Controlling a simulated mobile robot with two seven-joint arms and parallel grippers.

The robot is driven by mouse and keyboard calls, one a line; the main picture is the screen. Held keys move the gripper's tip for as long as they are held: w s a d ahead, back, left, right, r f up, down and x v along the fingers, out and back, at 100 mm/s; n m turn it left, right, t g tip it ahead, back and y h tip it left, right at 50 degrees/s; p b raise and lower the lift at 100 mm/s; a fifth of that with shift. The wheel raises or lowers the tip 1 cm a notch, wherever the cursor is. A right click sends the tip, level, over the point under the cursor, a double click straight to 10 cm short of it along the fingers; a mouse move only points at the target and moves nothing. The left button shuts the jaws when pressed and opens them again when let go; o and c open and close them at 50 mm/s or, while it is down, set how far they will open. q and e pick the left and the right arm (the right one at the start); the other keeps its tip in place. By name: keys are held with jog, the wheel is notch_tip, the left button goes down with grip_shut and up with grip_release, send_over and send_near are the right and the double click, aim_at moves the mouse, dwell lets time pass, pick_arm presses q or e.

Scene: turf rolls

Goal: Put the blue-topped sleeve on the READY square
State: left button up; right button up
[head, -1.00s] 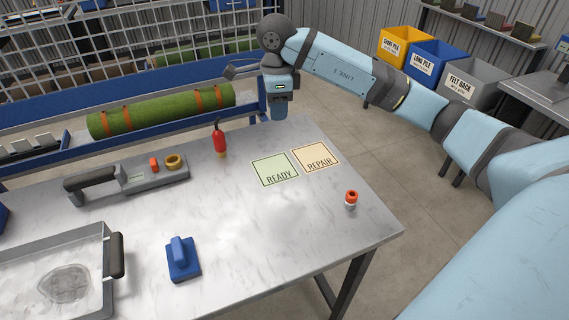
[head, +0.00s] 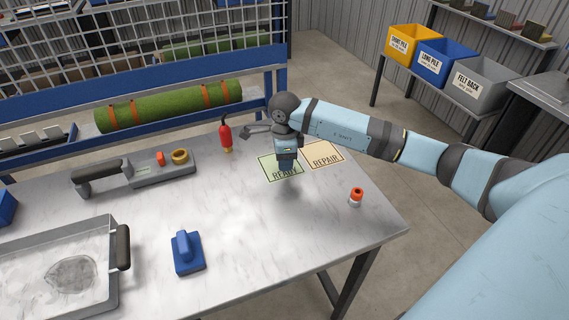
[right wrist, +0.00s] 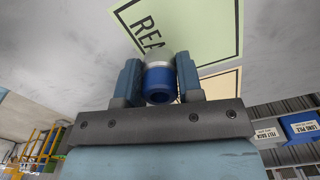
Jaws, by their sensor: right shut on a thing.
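My right gripper (head: 286,163) is shut on the blue-topped sleeve (right wrist: 159,80), which sits between both fingers in the right wrist view. The sleeve has a pale grey body and a blue ring-like end. In the head view the gripper hides most or all of it. The gripper is over the pale green READY square (head: 268,167), partly covering it in the picture. The READY square (right wrist: 205,30) also shows beyond the sleeve in the right wrist view. I cannot tell whether the sleeve touches the table. My left gripper is not in view.
The cream REPAIR square (head: 322,154) lies just right of READY. An orange-topped sleeve (head: 356,198) stands near the right table edge. A red bottle-like tool (head: 226,136) stands left of READY. A blue-handled block (head: 187,252) and a metal tray (head: 108,285) are nearer.

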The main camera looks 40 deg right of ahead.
jog(key=shift+f, duration=1.05)
jog(key=shift+f, duration=0.2)
jog(key=o, duration=1)
jog(key=shift+c, duration=0.2)
jog(key=shift+r, duration=0.1)
notch_tip(320, 180, up, 12)
jog(key=shift+r, duration=0.15)
